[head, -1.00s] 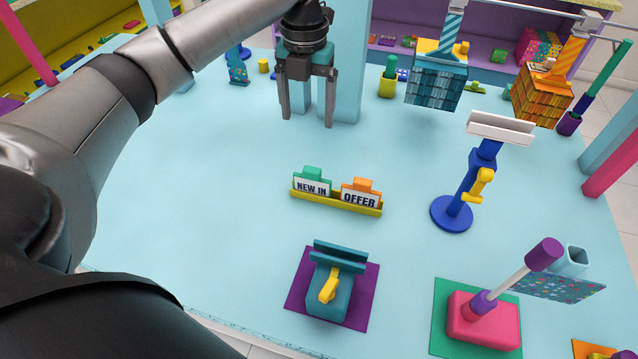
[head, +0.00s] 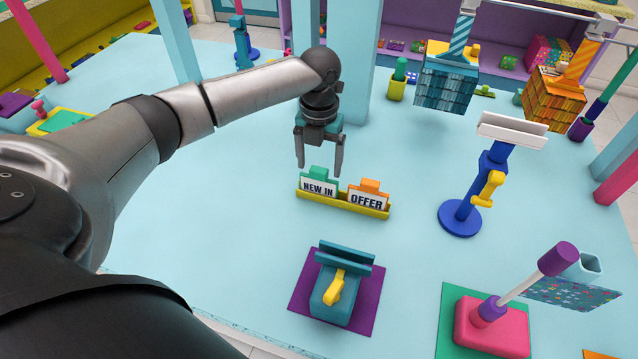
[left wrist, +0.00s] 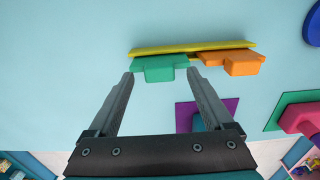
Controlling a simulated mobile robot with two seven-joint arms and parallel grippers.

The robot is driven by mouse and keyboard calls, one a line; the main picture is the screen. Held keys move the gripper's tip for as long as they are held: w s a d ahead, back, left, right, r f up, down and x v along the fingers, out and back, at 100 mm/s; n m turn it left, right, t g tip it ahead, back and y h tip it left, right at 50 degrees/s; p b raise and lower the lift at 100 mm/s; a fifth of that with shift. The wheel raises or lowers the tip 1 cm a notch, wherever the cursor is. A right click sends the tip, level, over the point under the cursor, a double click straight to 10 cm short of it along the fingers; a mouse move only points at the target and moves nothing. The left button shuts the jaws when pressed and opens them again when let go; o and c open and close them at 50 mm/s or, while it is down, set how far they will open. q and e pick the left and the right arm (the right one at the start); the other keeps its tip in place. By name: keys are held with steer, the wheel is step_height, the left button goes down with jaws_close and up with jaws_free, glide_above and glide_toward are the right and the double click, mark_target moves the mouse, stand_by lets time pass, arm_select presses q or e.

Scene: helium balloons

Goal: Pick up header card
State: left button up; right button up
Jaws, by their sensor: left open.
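Two header cards stand upright side by side in a yellow holder (head: 345,204). The left one (head: 319,189) reads NEW IN and has a green grip tab; the right one (head: 367,200) reads OFFER and has an orange tab. My left gripper (head: 320,167) is open and empty, pointing down just above the NEW IN card. In the left wrist view the green tab (left wrist: 160,67) shows just beyond the spread fingertips (left wrist: 160,74), and the orange tab (left wrist: 231,62) lies to its right. My right gripper is not seen.
A blue stand with a white channel on top (head: 512,130) stands to the right. A teal clamp block (head: 338,290) on a purple mat is in front of the holder. A pink base with a rod (head: 492,325) is at front right. Light-blue posts rise behind. The table left of the holder is clear.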

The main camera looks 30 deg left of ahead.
arm_select(q)
steer(key=shift+f, duration=0.65)
jaws_close()
stand_by(0.4)
